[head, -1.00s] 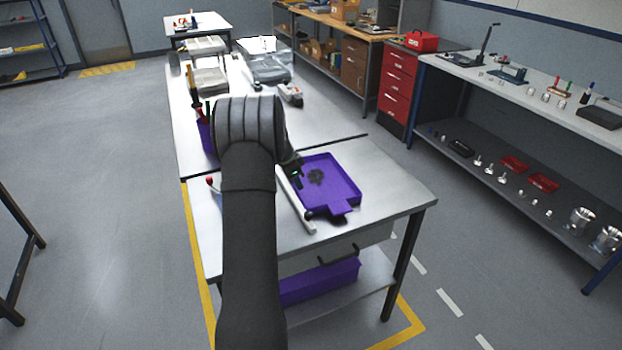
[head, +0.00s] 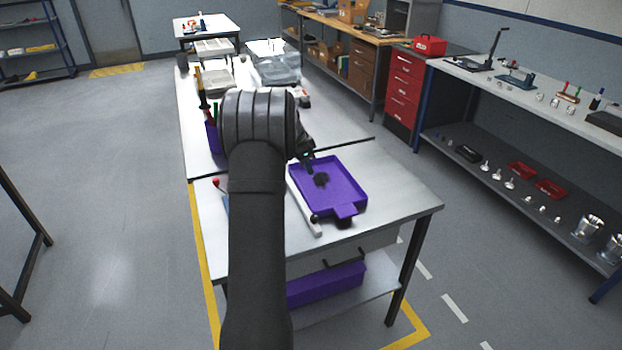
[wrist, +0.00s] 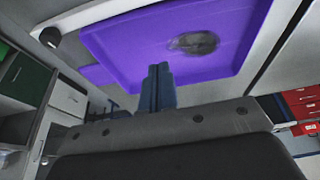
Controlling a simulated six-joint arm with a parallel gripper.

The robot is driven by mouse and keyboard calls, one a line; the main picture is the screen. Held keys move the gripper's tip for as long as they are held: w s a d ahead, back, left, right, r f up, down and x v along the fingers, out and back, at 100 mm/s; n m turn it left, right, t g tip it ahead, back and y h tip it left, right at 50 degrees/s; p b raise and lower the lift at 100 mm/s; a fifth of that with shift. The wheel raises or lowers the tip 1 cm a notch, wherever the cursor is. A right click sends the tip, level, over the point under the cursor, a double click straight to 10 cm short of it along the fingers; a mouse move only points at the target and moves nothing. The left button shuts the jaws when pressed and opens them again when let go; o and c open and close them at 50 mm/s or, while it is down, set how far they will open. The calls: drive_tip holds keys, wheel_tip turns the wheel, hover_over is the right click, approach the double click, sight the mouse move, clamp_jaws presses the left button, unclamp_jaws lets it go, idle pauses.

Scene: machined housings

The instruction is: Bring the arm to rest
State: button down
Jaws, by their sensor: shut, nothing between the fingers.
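My gripper (wrist: 158,84) shows in the wrist view with its fingers together and nothing between them. In the head view my arm stands in front of the bench, and the gripper (head: 308,158) is partly hidden behind it, near the far left corner of a purple tray. The purple tray (head: 342,190) lies on the metal bench (head: 395,200); it also shows in the wrist view (wrist: 120,50). A dark patch (head: 321,180) lies on the tray floor, and I cannot tell what it is.
A pale bar (head: 304,205) with dark ends lies along the tray's left side. A purple holder (head: 213,137) with tools stands left of my arm. Grey bins (head: 272,68) stand at the bench's far end. The bench right of the tray is clear.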

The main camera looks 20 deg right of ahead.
drive_tip(key=shift+v, duration=1.4)
drive_tip(key=shift+f, duration=0.1)
hover_over(311, 195)
drive_tip(key=d, duration=0.1)
wheel_tip(311, 195, down, 9)
drive_tip(key=shift+d+f, duration=0.1)
drive_tip(key=shift+f, duration=0.05)
drive_tip(key=a, duration=0.3)
drive_tip(key=shift+a, duration=0.4)
drive_tip(key=shift+d, duration=0.55)
drive_tip(key=shift+a, duration=0.15)
